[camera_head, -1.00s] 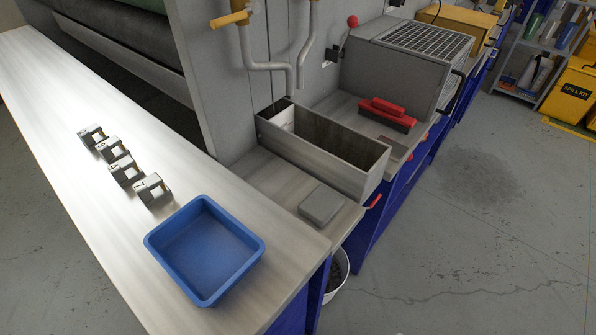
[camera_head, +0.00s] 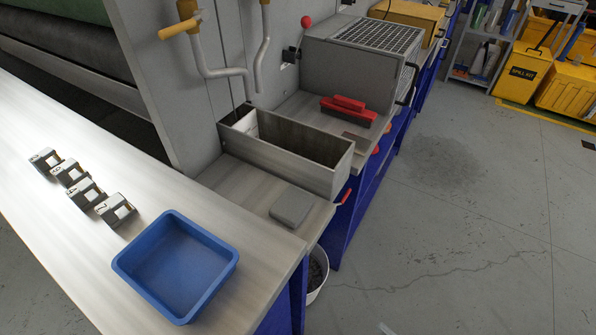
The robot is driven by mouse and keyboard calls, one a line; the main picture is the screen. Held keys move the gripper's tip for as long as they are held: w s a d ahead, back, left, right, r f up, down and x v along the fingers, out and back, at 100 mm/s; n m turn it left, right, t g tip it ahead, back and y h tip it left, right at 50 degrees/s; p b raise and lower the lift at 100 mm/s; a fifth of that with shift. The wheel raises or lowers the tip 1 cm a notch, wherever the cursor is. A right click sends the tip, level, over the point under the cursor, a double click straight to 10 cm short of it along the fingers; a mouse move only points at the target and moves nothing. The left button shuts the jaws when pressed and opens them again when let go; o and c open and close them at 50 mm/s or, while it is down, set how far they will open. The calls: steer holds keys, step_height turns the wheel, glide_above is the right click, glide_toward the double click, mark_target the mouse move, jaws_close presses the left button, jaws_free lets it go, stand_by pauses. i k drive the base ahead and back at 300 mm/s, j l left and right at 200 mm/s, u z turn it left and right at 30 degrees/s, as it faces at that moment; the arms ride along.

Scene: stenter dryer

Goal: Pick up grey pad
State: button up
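The grey pad (camera_head: 292,206) is a small flat block with rounded corners. It lies on the lower metal counter (camera_head: 238,188), in front of an open metal trough (camera_head: 318,175) and near the counter's front edge. Nothing covers it. My gripper is not in view, so its state does not show.
A blue tray (camera_head: 175,268) and several numbered metal blocks (camera_head: 85,194) stand on the long bench (camera_head: 38,252) at left. A red-handled brush (camera_head: 348,111) lies behind the trough. A white bucket (camera_head: 316,275) stands below the counter's edge. The floor at right (camera_head: 450,235) is clear.

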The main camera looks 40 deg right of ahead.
mark_target(291, 209)
steer(key=k+j, duration=0.1)
steer(key=j, duration=0.8)
steer(key=k+j, duration=0.15)
steer(key=j, duration=0.25)
steer(key=k+j, duration=0.1)
steer(key=j, duration=0.35)
steer(key=j+z, duration=0.1)
steer(key=j, duration=0.35)
steer(key=k, duration=0.05)
